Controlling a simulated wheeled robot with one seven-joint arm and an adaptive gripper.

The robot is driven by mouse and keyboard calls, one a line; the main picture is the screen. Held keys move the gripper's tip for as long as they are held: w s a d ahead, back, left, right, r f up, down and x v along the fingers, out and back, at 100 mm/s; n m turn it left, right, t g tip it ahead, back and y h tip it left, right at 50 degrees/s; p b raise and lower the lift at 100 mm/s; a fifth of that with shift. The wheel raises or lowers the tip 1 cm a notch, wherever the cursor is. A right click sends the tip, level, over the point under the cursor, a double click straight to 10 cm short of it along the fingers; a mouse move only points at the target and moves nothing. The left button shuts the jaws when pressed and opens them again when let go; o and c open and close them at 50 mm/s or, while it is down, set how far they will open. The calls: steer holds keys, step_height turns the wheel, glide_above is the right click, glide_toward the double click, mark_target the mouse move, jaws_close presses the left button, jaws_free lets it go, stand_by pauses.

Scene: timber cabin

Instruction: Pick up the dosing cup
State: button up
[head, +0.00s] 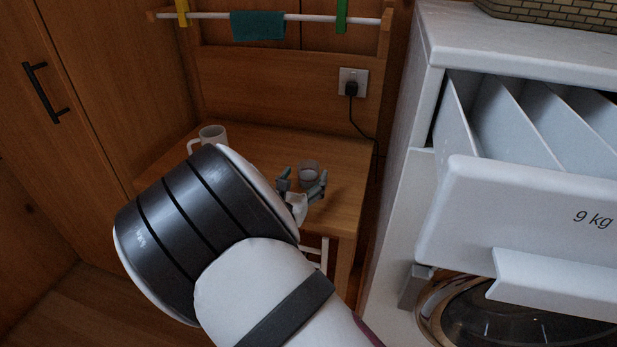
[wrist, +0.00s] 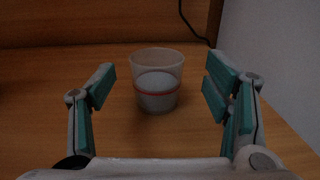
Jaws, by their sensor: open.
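The dosing cup (wrist: 157,82) is a small translucent cup with a red line around it. It stands upright on the wooden table (wrist: 40,115) in the wrist view, centred a little beyond my fingertips. My gripper (wrist: 158,88) is open, with one finger to the left of the cup and one to the right, apart from it. In the head view the cup (head: 309,170) shows on the table (head: 262,143) just past my gripper (head: 303,184), partly hidden by the fingers.
A washing machine with an open drawer (head: 520,215) is on the right. A rail with a green cloth (head: 257,26) and a socket with a plug (head: 352,86) are behind.

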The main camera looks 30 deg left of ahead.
mark_target(308, 166)
steer(key=w, duration=0.2)
steer(key=w+a, duration=0.1)
steer(key=w, duration=0.1)
steer(key=shift+w+a+r, duration=0.1)
steer(key=shift+w+r, duration=0.05)
steer(key=shift+r, duration=0.05)
steer(key=c, duration=1.3)
steer(key=shift+r, duration=0.2)
steer(key=shift+r, duration=1.5)
steer(key=shift+s+r, duration=0.15)
steer(key=shift+s, duration=0.15)
steer(key=s+d+r+p, duration=0.1)
steer(key=s, duration=1.4)
steer(key=shift+d+r+p, duration=0.2)
steer(key=shift+p, duration=0.1)
